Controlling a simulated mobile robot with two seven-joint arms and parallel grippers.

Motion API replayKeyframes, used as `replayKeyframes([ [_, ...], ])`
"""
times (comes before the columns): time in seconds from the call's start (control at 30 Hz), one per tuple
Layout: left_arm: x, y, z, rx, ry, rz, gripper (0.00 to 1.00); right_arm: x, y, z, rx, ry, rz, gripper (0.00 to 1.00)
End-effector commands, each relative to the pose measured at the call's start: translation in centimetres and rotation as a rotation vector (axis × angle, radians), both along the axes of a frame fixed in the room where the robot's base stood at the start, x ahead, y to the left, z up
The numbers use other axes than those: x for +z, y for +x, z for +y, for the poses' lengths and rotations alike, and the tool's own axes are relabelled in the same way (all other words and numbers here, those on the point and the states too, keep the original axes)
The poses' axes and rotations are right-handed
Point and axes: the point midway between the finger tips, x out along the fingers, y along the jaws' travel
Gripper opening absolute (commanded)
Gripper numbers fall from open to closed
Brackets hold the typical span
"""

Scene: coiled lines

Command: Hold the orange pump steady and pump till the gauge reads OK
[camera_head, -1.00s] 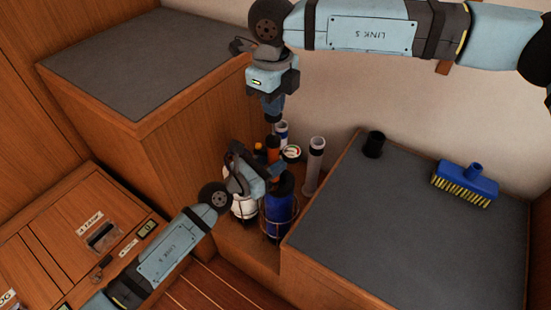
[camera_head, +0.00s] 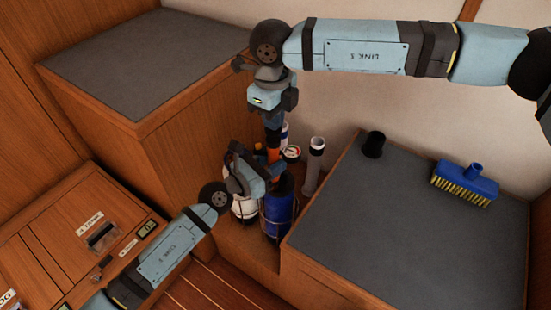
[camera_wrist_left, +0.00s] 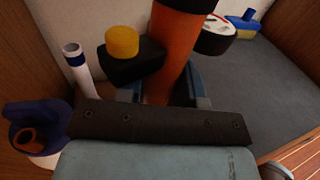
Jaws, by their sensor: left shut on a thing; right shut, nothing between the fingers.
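The orange pump (camera_head: 273,157) stands upright in the low recess between the two grey-topped blocks; it also shows in the left wrist view (camera_wrist_left: 178,50) with a black top. My left gripper (camera_head: 270,169) is shut on its orange barrel, one finger either side in the left wrist view (camera_wrist_left: 170,92). The round gauge (camera_head: 291,153) sits beside the pump; in the left wrist view (camera_wrist_left: 214,38) it is nearly edge-on. Its reading is too small to tell. My right gripper (camera_head: 273,137) points down, shut and empty, directly over the pump's top; whether they touch is hidden.
A blue bottle (camera_head: 279,213) and a white one (camera_head: 244,207) stand in wire holders before the pump. White tubes (camera_head: 314,165) stand behind. A black cup (camera_head: 374,145) and a blue brush (camera_head: 465,184) rest on the right block (camera_head: 400,235), otherwise clear.

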Motion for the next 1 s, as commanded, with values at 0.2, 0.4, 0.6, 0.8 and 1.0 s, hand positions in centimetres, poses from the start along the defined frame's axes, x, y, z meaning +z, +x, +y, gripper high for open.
replayKeyframes([
  [0.2, 0.1, 0.0, 0.0, 0.000, -0.002, -0.001, 0.05, 2.1, 0.0, 0.0, 0.000, 0.000, 0.001, 0.00],
  [0.4, 0.1, 0.0, 0.0, 0.000, -0.002, -0.001, 0.05, 4.1, 0.0, 0.0, 0.000, -0.001, 0.000, 0.00],
  [0.6, 0.1, 0.0, 0.0, 0.000, -0.002, -0.001, 0.05, 6.0, 0.0, 0.0, 0.000, -0.001, 0.000, 0.00],
  [0.8, 0.1, 0.0, 0.0, 0.000, -0.002, -0.001, 0.05, 6.3, 0.0, 0.0, 0.000, -0.001, 0.001, 0.00],
  [1.0, 0.1, 0.0, 0.0, 0.000, -0.001, -0.001, 0.05, 6.3, 0.0, 0.0, 0.000, -0.001, 0.001, 0.00],
])
